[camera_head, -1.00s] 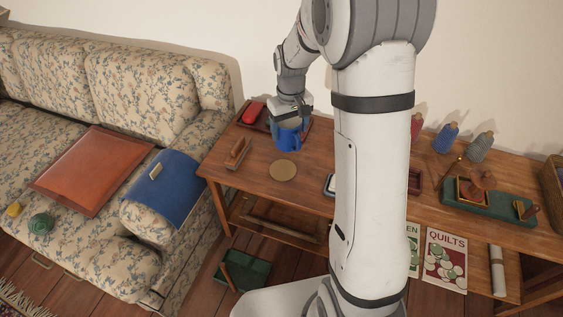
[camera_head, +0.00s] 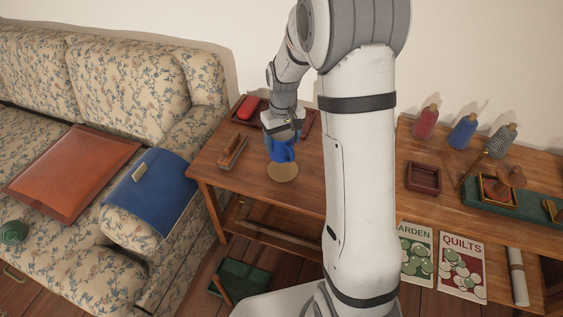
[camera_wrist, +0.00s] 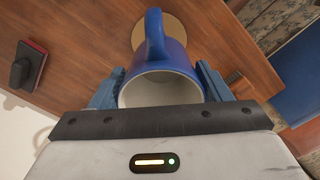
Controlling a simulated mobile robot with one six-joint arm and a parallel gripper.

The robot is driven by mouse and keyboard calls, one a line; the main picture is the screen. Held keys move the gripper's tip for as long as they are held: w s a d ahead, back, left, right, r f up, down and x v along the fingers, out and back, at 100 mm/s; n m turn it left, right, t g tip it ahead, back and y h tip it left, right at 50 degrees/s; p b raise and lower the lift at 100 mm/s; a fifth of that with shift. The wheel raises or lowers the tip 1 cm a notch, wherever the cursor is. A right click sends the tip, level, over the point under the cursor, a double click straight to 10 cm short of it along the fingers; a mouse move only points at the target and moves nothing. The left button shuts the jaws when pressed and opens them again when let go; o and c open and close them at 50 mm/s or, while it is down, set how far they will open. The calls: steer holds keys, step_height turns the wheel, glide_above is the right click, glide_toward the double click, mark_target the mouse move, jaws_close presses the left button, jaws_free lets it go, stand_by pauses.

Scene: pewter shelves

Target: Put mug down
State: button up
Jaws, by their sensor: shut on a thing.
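A blue mug (camera_head: 281,151) with a pale inside is held in my gripper (camera_head: 283,132) over the wooden table. In the wrist view the mug (camera_wrist: 168,62) sits between the two blue fingers of my gripper (camera_wrist: 160,88), which are shut on its sides, and its handle points away from my wrist. A round tan coaster (camera_head: 283,173) lies on the table just in front of and below the mug. In the wrist view the mug partly covers the coaster (camera_wrist: 184,27). I cannot tell whether the mug's base touches anything.
A brown wooden block-like tool (camera_head: 233,151) lies left of the coaster. A dark tray (camera_head: 310,121) with a red object (camera_head: 246,107) is behind. A small dark red tray (camera_head: 423,178) and several thread spools stand right. My arm hides the table's middle.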

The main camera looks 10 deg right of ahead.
mark_target(284, 154)
steer(key=shift+d+f+b, duration=0.15)
steer(key=shift+f+b, duration=0.45)
steer(key=shift+f, duration=2.55)
steer(key=shift+f, duration=0.1)
steer(key=o, duration=1.2)
